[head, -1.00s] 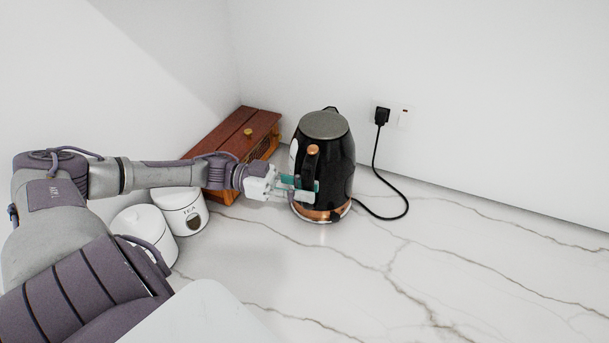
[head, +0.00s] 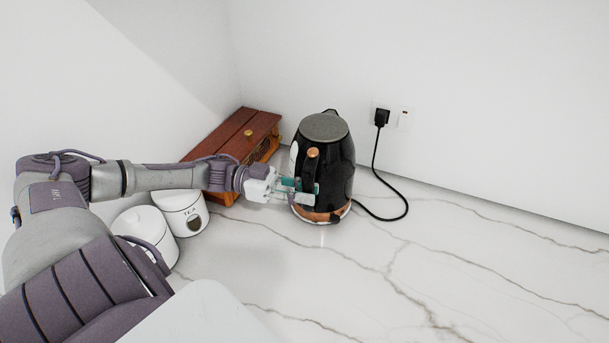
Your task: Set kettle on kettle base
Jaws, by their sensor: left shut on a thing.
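The black kettle (head: 337,165) with a grey lid and copper trim stands upright near the back of the marble counter. Its handle (head: 312,168) faces me. My left gripper (head: 306,191) is shut on the kettle's handle, low on its near side. The kettle base (head: 328,219) shows only as a thin rim under the copper band, with the black cord running from it. The kettle appears to be on the base, but I cannot tell if it is fully seated. My right gripper is not in view.
A wooden box (head: 233,138) with a brass knob stands behind my left arm. Two white canisters stand left of the kettle, one marked TEA (head: 183,212). The cord (head: 404,196) runs to a wall socket (head: 402,119). The counter to the right is clear.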

